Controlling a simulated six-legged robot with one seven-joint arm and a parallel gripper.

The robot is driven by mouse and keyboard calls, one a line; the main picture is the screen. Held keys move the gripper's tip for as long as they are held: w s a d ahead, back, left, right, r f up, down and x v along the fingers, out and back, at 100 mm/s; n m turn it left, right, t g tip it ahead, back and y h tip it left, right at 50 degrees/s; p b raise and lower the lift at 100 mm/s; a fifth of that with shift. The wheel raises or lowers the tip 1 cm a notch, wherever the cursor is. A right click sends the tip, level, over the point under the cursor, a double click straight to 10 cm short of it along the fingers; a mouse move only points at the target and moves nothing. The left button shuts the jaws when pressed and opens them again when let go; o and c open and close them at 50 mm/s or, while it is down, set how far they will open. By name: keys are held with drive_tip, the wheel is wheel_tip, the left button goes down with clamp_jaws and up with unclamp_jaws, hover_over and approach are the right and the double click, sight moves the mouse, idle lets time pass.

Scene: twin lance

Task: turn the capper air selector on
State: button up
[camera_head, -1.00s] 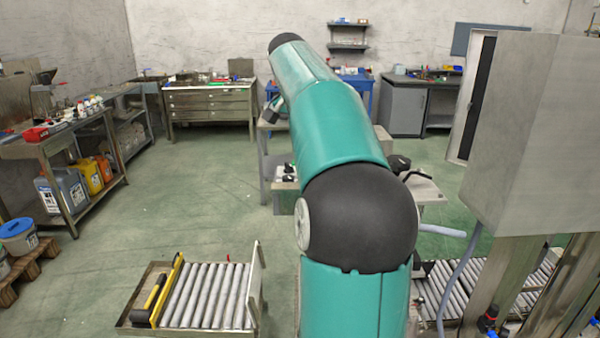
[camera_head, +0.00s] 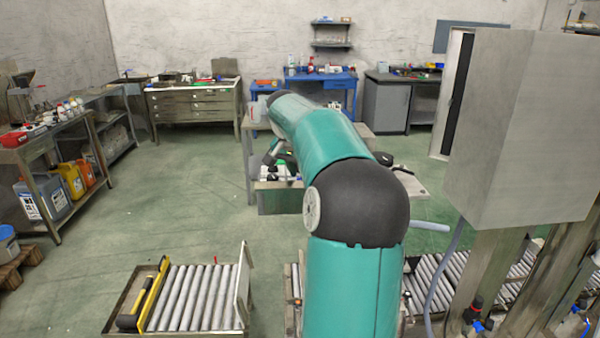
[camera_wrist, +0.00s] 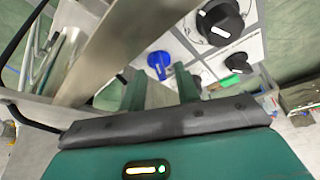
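In the wrist view a light panel carries several rotary knobs: a blue knob (camera_wrist: 158,64), a large black knob (camera_wrist: 220,21) with a white pointer line, and a smaller black knob (camera_wrist: 238,63). The panel labels are too small to read, so I cannot tell which knob is the capper air selector. My gripper (camera_wrist: 156,84) shows two green fingers standing apart with no knob between them. The blue knob lies just beyond the fingertips, seemingly apart from them. In the head view my gripper is hidden behind my arm.
A grey metal bar (camera_wrist: 135,45) crosses close to the fingers in the wrist view. In the head view a large grey cabinet (camera_head: 535,130) stands close on the right. A roller conveyor (camera_head: 190,297) sits at lower left. Green floor (camera_head: 170,200) is clear at left centre.

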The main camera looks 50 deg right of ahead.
drive_tip(key=shift+d+f, duration=0.1)
drive_tip(key=shift+f, duration=0.2)
clamp_jaws()
drive_tip(key=shift+n, duration=0.4)
drive_tip(key=n+t, duration=0.1)
drive_tip(key=n, duration=0.1)
drive_tip(key=n+t+y, duration=0.1)
drive_tip(key=n, duration=0.2)
drive_tip(key=shift+s+d, duration=0.1)
drive_tip(key=shift+s, duration=0.05)
drive_tip(key=n+y, duration=0.1)
drive_tip(key=n, duration=0.2)
drive_tip(key=n+t, duration=0.1)
drive_tip(key=n, duration=0.2)
drive_tip(key=shift+s+d+y, duration=0.1)
drive_tip(key=shift+d+y, duration=0.05)
drive_tip(key=shift+y, duration=0.25)
